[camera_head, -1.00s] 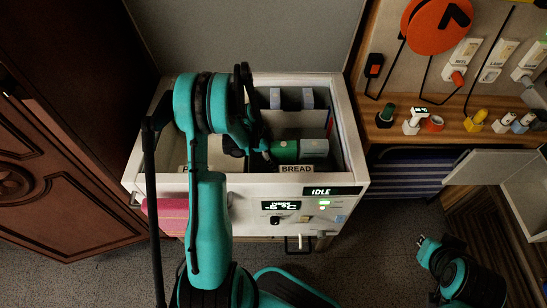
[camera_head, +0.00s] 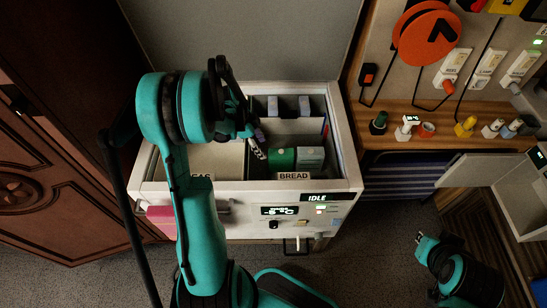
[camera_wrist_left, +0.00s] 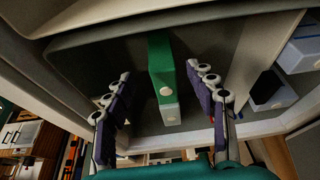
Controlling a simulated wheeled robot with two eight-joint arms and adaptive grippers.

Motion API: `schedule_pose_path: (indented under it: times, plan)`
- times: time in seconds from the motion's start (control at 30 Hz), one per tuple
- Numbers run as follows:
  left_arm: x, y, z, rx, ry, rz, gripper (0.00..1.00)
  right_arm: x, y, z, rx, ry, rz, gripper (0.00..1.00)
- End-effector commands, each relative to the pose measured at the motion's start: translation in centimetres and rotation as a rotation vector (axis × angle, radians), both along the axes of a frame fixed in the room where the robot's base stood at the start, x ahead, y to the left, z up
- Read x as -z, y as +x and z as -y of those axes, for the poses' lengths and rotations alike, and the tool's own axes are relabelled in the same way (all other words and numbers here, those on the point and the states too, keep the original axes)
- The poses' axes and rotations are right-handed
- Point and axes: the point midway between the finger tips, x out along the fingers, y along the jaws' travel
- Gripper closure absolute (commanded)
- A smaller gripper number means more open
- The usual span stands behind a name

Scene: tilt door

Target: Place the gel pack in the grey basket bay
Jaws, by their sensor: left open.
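The open chest (camera_head: 346,150) has inner bays, one with a BREAD label. In that bay lie a green block (camera_head: 282,158) and a pale grey block (camera_head: 310,158) beside it. Two blue-grey blocks (camera_head: 272,106) (camera_head: 304,105) stand in the back bay. I cannot tell for sure which block is the gel pack or which bay is the grey basket bay. My left gripper (camera_head: 256,146) is open and empty inside the chest, just left of the green block. In the left wrist view the green block (camera_wrist_left: 161,65) shows between the spread fingers, apart from them. My right gripper (camera_head: 426,243) is low at right.
The raised grey lid (camera_head: 240,40) stands behind the chest. A shelf (camera_head: 440,138) with small items and hanging tools is at right. An open white door (camera_head: 470,170) juts out below it. A pink cloth (camera_head: 160,217) is at the chest's front left.

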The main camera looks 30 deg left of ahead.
Motion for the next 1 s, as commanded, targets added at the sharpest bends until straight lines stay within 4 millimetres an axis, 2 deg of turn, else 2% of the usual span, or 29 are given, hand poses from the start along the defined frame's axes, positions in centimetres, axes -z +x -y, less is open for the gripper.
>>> schedule_pose_path:
  times: [0.17,0.3,0.5,0.73,0.83,1.0]
  plan:
    - [-5.8,-1.1,4.7,-0.182,0.048,-0.015,0.44,0.0,0.0,0.0,0.000,0.000,0.000,1.00]
    - [-10.1,-3.2,8.7,-0.374,0.075,0.007,0.44,0.0,0.0,0.0,0.000,0.000,0.000,1.00]
    - [-14.3,-7.5,13.6,-0.632,0.057,0.080,0.44,0.0,0.0,0.0,0.000,0.000,0.000,1.00]
    - [-16.0,-12.2,17.1,-0.863,-0.040,0.180,0.44,0.0,0.0,0.0,0.000,0.000,0.000,1.00]
    - [-16.1,-13.3,17.8,-0.920,-0.080,0.206,0.44,0.0,0.0,0.0,0.000,0.000,0.000,1.00]
    - [-16.2,-14.0,18.3,-0.964,-0.115,0.225,0.44,0.0,0.0,0.0,0.000,0.000,0.000,1.00]
